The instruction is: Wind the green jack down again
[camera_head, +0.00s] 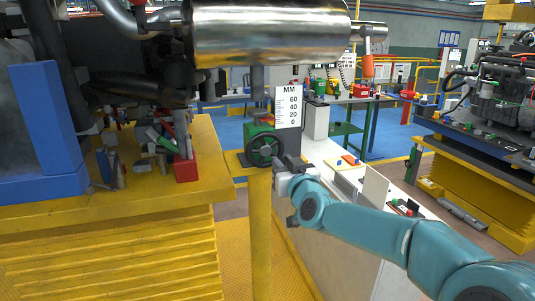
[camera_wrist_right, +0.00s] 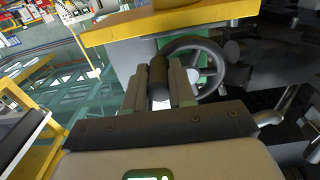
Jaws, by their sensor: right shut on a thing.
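The green jack (camera_head: 250,131) stands on a yellow post, with a dark handwheel (camera_head: 265,150) on its front. Its grey screw (camera_head: 258,80) rises to the underside of a shiny steel cylinder (camera_head: 270,32). A white MM scale (camera_head: 288,107) stands just right of the screw. My right gripper (camera_head: 284,165) is at the wheel's right side. In the right wrist view, its fingers (camera_wrist_right: 160,88) are shut on the wheel's dark handle (camera_wrist_right: 157,72), beside the wheel rim (camera_wrist_right: 218,68). The jack's body is mostly hidden there. My left gripper is not in view.
A yellow platform (camera_head: 60,215) with a red box (camera_head: 186,170) and loose tools lies left of the jack. A white bench (camera_head: 330,155) runs behind my right arm. Blue floor is open behind.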

